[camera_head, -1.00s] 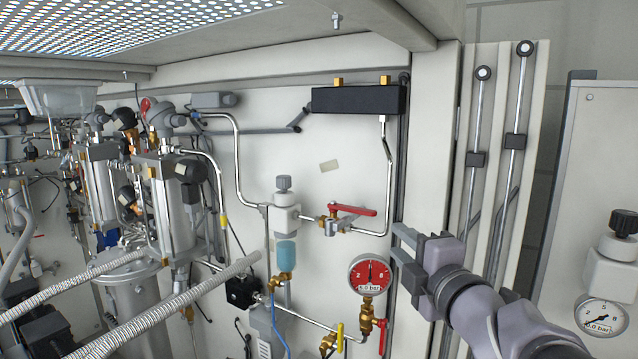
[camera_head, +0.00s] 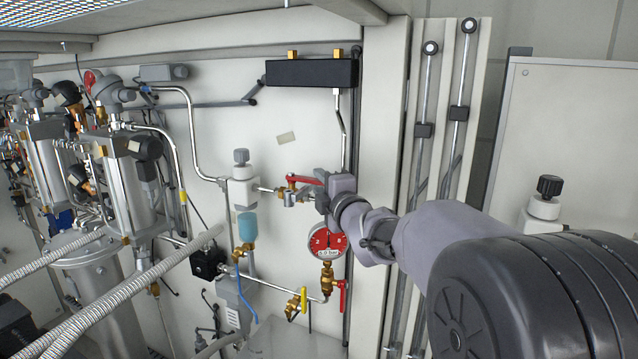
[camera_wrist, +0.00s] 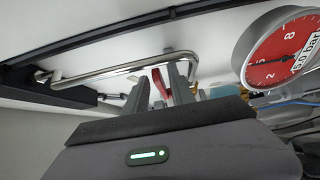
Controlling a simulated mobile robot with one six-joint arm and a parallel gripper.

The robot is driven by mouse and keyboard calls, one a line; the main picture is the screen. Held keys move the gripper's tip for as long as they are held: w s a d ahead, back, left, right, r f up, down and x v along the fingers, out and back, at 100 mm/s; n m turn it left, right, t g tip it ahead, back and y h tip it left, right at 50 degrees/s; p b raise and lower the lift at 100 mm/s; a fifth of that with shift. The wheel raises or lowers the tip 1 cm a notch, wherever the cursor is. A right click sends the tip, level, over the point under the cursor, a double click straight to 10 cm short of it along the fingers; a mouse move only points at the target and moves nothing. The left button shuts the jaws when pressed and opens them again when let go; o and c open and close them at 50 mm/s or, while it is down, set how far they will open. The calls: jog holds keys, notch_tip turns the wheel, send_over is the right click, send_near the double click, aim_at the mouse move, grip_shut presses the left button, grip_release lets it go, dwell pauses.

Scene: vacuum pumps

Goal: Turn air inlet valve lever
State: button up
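The red air inlet valve lever (camera_head: 303,180) lies roughly horizontal, running right from its brass and steel valve (camera_head: 289,197) on the light wall panel. My gripper (camera_head: 321,197) is at the lever's right end in the head view and partly hides it. In the wrist view my two grey fingers (camera_wrist: 162,92) stand apart, with the red lever (camera_wrist: 158,80) showing in the gap between them. I cannot tell whether either finger touches the lever.
A red pressure gauge (camera_head: 325,242) sits just below my gripper. A steel pipe (camera_head: 341,130) drops from a black block (camera_head: 312,73) above it.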

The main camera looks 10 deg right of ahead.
jog(key=shift+s, duration=0.1)
jog(key=shift+c, duration=0.2)
grip_shut()
dwell(1.0)
